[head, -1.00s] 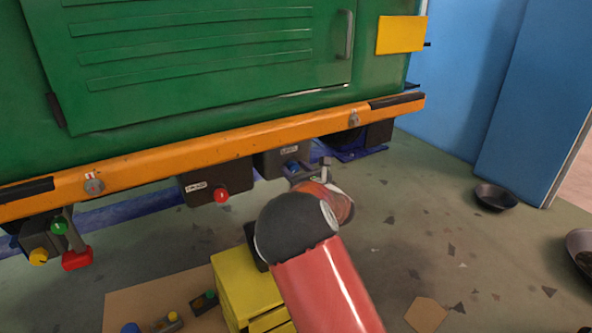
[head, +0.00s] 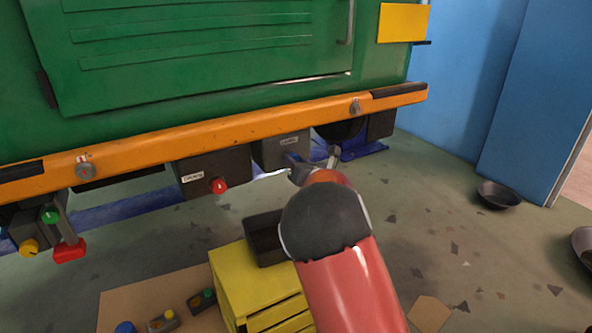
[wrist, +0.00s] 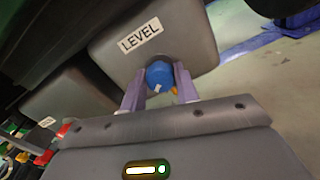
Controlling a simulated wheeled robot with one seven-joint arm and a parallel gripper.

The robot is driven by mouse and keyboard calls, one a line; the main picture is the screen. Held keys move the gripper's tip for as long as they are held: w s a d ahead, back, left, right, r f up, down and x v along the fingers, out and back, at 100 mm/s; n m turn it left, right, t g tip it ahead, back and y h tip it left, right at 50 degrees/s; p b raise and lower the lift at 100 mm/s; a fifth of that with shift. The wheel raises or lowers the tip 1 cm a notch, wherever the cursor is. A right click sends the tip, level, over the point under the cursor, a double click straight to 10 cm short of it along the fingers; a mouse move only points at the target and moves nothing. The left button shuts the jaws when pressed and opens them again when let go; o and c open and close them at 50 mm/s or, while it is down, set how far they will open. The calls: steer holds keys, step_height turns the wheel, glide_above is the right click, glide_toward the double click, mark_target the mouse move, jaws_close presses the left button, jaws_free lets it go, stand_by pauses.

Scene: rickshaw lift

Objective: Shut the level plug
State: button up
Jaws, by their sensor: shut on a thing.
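The level plug is a blue round knob (wrist: 160,75) on a dark grey box marked LEVEL (wrist: 190,35), seen in the wrist view. My gripper (wrist: 159,88) has one finger on each side of the plug and is shut on it. A small orange bit shows beside the right finger. In the head view the level box (head: 275,152) hangs under the orange beam, and my gripper (head: 298,163) reaches up to its front. My wrist and arm hide most of the plug there. A thin pale streak shows left of the fingers; I cannot tell what it is.
A box with a red knob (head: 219,185) hangs left of the level box. Further left are a green knob, a yellow knob and a red handle (head: 69,249). A yellow drawer unit (head: 235,280) with a black tray (head: 262,240) stands below. Dark pans lie on the right floor.

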steer(key=m+b, duration=0.1)
steer(key=m, duration=0.7)
steer(key=m+b, duration=0.2)
steer(key=m, duration=0.7)
steer(key=m+b, duration=0.2)
steer(key=m, duration=0.6)
steer(key=shift+f+m, duration=0.25)
steer(key=shift+m, duration=0.05)
stand_by(0.4)
steer(key=o, duration=1)
steer(key=shift+c, duration=0.2)
steer(key=v, duration=0.8)
steer(key=shift+b, duration=0.4)
